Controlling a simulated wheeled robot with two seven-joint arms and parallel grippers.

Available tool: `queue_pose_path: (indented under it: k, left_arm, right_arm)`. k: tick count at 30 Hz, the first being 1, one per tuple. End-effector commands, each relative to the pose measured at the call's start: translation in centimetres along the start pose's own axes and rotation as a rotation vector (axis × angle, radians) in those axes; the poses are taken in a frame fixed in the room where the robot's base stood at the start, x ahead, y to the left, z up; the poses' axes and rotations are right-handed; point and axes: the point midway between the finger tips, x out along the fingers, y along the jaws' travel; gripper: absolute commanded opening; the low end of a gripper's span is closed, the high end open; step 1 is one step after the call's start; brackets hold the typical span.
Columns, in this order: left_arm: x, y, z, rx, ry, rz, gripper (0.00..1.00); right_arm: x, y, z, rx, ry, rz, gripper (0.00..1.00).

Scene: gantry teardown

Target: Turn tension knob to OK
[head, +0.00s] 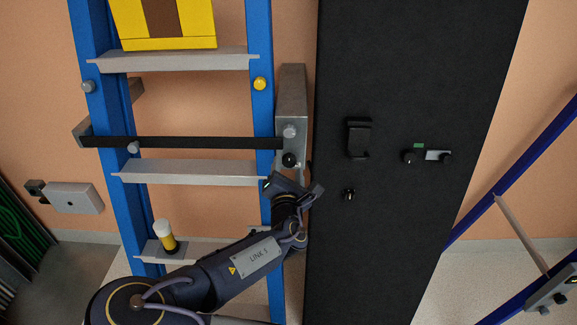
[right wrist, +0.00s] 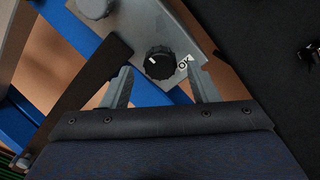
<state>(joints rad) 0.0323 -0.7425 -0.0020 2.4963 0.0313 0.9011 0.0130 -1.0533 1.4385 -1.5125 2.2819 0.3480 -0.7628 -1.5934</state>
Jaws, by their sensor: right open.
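The black tension knob (head: 290,160) sits on a grey metal bracket (head: 292,95) beside the blue ladder. In the right wrist view the knob (right wrist: 160,64) has a white mark on its left side. My right gripper (head: 294,186) is open just below the knob. In the right wrist view its fingers (right wrist: 159,80) stand either side of the knob's lower part, with visible gaps. My left gripper is not in view.
A black strap (head: 190,142) crosses the blue ladder (head: 262,110) to the bracket. A grey knob (head: 289,131) sits above the tension knob. A tall black panel (head: 410,240) with small fittings stands close to the right. A yellow-and-white object (head: 166,236) rests on a lower rung.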

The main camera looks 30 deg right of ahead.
Motion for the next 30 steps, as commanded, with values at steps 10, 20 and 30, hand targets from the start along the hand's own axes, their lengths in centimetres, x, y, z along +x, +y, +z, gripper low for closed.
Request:
queue_pose_path:
  k: [10, 20, 30]
  left_arm:
    - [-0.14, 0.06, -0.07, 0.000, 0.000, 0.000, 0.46]
    - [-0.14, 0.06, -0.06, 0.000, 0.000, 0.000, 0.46]
    - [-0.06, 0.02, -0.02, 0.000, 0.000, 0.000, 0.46]
  right_arm:
    - [1.17, -0.05, 0.00, 0.001, 0.000, -0.001, 0.54]
    - [1.15, -0.06, 0.01, 0.001, 0.000, -0.002, 0.20]
    - [1.14, -0.09, -0.01, 0.025, 0.000, -0.002, 0.10]
